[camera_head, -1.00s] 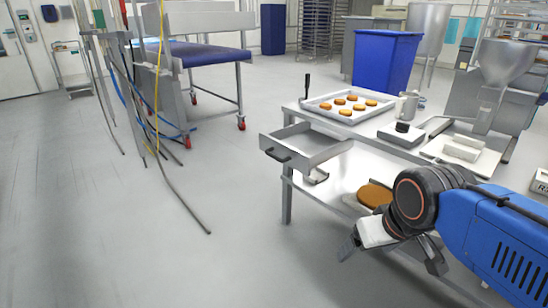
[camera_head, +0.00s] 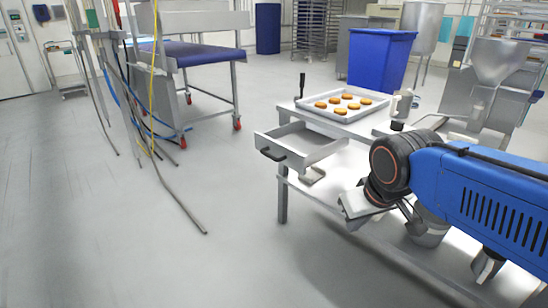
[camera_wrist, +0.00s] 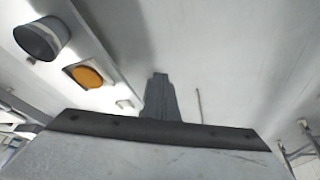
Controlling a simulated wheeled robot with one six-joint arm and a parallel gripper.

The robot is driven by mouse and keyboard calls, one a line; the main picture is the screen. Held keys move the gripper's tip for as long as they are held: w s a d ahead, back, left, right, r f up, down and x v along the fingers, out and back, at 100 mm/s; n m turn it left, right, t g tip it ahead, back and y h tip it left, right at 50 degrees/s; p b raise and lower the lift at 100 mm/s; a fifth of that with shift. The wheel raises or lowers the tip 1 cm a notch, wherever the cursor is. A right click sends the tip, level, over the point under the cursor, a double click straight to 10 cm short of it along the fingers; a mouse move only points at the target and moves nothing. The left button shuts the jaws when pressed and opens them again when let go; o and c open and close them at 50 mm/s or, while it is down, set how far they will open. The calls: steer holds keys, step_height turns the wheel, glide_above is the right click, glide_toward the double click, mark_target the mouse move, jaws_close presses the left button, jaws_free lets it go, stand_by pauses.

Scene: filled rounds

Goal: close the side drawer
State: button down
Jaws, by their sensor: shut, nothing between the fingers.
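The side drawer (camera_head: 318,152) is a grey metal tray-like drawer under the left end of the steel table. It stands pulled out to the left, with its black handle (camera_head: 272,154) on the front. My gripper (camera_head: 350,218) is to the right of the drawer and lower in the head view, in front of the table's side and apart from the drawer. In the wrist view its dark fingers (camera_wrist: 160,82) are together, with nothing held. I cannot make out the drawer in the wrist view.
The table top holds a tray (camera_head: 378,113) of several orange-brown rounds. A lower shelf carries a metal pot (camera_wrist: 42,38) and an orange round (camera_wrist: 88,76). A blue bin (camera_head: 380,60) stands behind. Cables (camera_head: 180,200) hang at the left. The floor before the drawer is clear.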

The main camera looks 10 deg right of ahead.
steer(key=w+a+r+n+h, duration=0.1)
steer(key=w+a+r, duration=0.2)
steer(key=w, duration=0.6)
steer(key=w+a+r+n, duration=0.1)
steer(key=w+a+r, duration=0.15)
steer(key=w, duration=0.55)
steer(key=n+t, duration=0.1)
steer(key=n, duration=0.2)
glide_toward(272, 157)
steer(key=s+a+f, duration=0.1)
steer(key=a+f, duration=0.2)
steer(key=f, duration=0.2)
steer(key=d, duration=0.1)
steer(key=w+d+f, duration=0.1)
steer(key=d, duration=0.1)
steer(key=shift+w+f+h, duration=0.1)
steer(key=shift+w+h, duration=0.2)
steer(key=shift+w+d, duration=0.15)
steer(key=w+d, duration=0.4)
steer(key=d, duration=0.3)
steer(key=w+d, duration=0.4)
steer(key=d, duration=0.3)
steer(key=w+d, duration=0.4)
steer(key=d, duration=0.3)
steer(key=shift+f, duration=0.1)
steer(key=shift+w+d, duration=0.25)
steer(key=shift+d, duration=0.15)
steer(key=shift+r, duration=0.2)
